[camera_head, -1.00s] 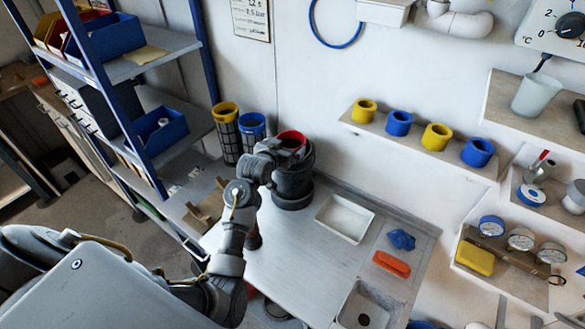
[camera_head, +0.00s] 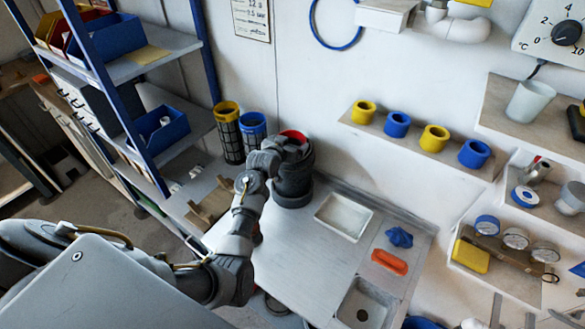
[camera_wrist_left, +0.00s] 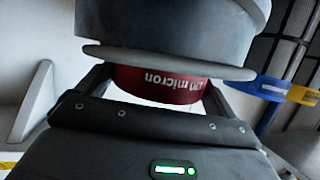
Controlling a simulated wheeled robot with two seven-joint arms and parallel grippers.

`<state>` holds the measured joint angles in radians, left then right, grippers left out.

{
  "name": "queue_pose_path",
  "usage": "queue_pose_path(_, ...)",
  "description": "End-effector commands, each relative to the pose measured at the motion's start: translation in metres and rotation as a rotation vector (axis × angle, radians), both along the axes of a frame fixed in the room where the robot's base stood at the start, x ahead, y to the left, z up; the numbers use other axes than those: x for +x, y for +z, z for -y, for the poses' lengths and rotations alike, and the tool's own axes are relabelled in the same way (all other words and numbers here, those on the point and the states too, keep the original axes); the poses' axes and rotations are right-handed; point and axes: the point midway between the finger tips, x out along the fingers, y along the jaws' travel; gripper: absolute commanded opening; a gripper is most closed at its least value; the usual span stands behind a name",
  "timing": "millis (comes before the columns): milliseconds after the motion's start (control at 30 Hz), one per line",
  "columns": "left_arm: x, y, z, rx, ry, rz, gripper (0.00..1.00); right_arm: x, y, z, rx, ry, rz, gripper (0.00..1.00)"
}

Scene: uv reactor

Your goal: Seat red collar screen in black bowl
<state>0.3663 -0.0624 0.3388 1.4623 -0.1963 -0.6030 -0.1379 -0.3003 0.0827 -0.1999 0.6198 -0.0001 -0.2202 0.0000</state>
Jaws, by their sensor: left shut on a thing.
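The red collar screen (camera_head: 293,134) is at the mouth of the black bowl (camera_head: 293,185), which stands on the bench by the wall. My left gripper (camera_head: 286,145) is shut on the red collar. In the left wrist view the gripper fingers are on either side of the red collar (camera_wrist_left: 160,84), whose printed "micron" reads upside down. The collar shows just past the pale rim of the dark bowl (camera_wrist_left: 170,25). The screen's mesh is hidden, and I cannot tell whether the collar rests fully on the rim. My right gripper is not in view.
A yellow-collared screen (camera_head: 228,130) and a blue-collared screen (camera_head: 253,135) stand left of the bowl. A white tray (camera_head: 343,216) lies to its right, with an orange item (camera_head: 389,262) beyond. The blue-posted shelf rack (camera_head: 135,105) is close on the left.

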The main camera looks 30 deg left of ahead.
Motion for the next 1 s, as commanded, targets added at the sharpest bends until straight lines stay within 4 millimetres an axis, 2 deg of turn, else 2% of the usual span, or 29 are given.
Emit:
queue_pose_path(33,0.0,0.0,0.0,-0.001,0.0,0.0,0.48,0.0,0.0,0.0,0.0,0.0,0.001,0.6)
queue_pose_path(100,0.0,0.001,0.0,0.0,0.0,0.002,0.41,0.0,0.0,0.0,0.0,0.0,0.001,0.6)
queue_pose_path(467,0.001,0.009,0.0,0.001,0.0,0.003,0.41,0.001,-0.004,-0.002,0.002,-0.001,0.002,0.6)
queue_pose_path(667,0.001,0.037,0.0,0.002,0.001,0.008,0.41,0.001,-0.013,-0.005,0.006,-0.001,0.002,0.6)
queue_pose_path(1000,0.001,0.107,0.0,0.003,0.0,0.009,0.41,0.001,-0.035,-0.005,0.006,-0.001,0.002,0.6)
